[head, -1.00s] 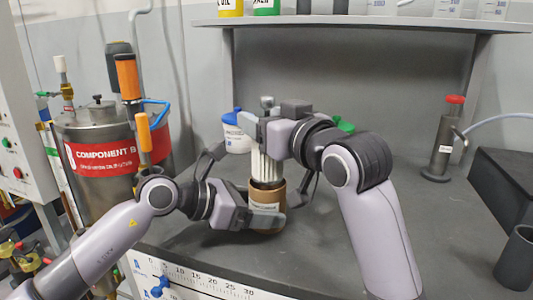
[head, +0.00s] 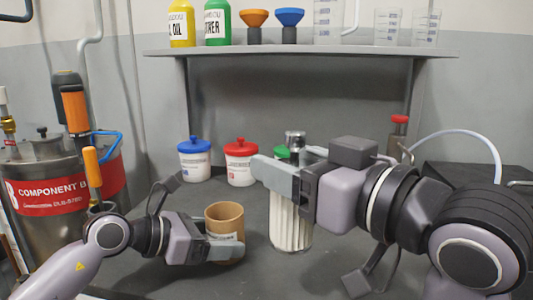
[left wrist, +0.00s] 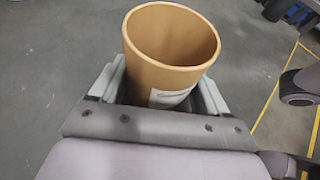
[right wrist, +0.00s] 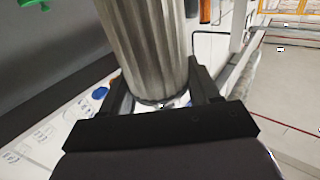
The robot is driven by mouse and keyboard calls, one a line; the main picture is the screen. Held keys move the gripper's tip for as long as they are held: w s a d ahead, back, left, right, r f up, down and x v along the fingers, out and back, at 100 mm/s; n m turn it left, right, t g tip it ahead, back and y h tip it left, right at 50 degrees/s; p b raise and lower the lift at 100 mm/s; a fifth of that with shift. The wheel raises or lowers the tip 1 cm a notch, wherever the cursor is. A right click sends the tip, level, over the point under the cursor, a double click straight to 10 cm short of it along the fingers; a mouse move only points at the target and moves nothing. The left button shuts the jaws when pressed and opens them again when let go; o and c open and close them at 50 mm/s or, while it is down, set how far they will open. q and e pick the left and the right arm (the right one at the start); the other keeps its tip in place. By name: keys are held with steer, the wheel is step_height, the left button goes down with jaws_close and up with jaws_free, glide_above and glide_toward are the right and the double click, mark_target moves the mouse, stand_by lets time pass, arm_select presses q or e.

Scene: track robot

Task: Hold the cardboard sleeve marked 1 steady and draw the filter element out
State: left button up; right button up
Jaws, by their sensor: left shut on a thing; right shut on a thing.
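The cardboard sleeve (head: 224,215) is a brown open-topped tube with a white label. It stands upright and looks empty inside in the left wrist view (left wrist: 170,45). My left gripper (head: 226,248) is shut on its lower part. The filter element (head: 290,222) is a pale pleated cylinder with a metal top fitting, upright to the right of the sleeve and apart from it. My right gripper (head: 285,178) is shut on its upper part, and the pleats fill the right wrist view (right wrist: 145,45) between the fingers. The number on the sleeve cannot be read.
White tubs with a blue lid (head: 194,160) and a red lid (head: 240,162) stand behind. A shelf (head: 300,51) with bottles, funnels and beakers runs above. A steel drum (head: 60,180) with tools is at the left. Dark bench top is clear between.

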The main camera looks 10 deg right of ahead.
stand_by(0.3)
arm_select(q)
steer(key=o, duration=1.1)
steer(key=shift+o, duration=0.2)
steer(key=shift+a, duration=0.1)
